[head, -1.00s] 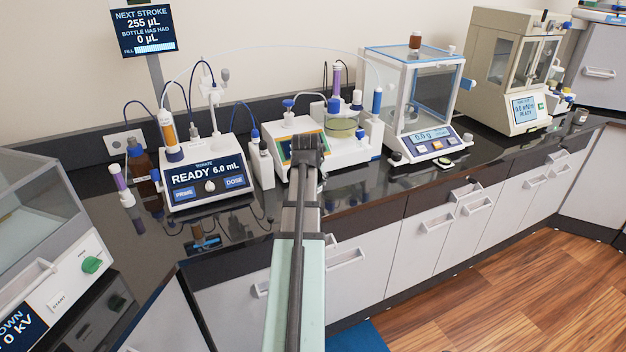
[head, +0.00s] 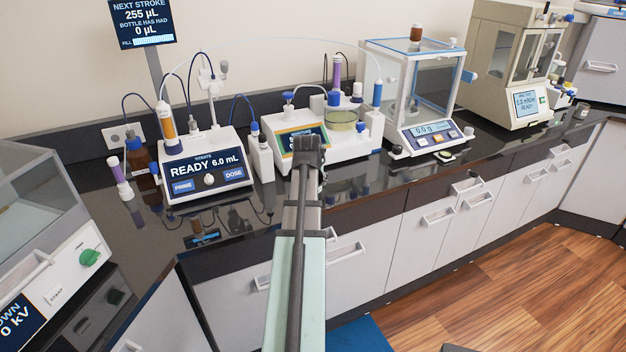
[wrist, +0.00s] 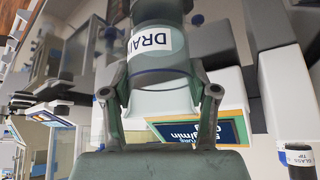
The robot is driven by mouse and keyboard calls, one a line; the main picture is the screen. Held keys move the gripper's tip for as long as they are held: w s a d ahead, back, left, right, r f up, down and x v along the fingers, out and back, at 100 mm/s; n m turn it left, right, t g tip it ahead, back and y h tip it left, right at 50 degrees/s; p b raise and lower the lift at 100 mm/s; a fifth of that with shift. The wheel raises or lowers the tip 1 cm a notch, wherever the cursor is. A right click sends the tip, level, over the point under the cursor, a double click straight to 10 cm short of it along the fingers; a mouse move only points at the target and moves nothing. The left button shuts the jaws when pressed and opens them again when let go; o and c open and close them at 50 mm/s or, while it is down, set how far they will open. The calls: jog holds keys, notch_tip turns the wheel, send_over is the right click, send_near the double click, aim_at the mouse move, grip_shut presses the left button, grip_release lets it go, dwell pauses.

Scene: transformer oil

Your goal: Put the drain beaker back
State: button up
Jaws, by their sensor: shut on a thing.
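The drain beaker (wrist: 158,72) is a clear vessel with a white label that reads "DRAI", its end cut off. It fills the upper middle of the wrist view. My gripper (wrist: 160,88) is shut on it, with a finger on each side. In the head view my gripper (head: 308,150) shows from behind, in front of the white titration unit (head: 350,150) with the stirring vessel. The beaker is hidden behind my gripper and arm there.
The dosing unit (head: 207,172) reading "READY 6.0 mL" stands to the left of my gripper. The balance (head: 425,137) stands to the right, with small items by its front. A tester (head: 40,270) is at the far left. Dark bench between is mostly bare.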

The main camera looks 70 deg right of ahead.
jog(key=shift+f, duration=0.35)
jog(key=o, duration=1.3)
jog(key=shift+c, duration=0.2)
jog(key=shift+o, duration=0.4)
jog(key=shift+o, duration=0.8)
jog(key=v, duration=1.2)
jog(key=shift+a+f, duration=0.1)
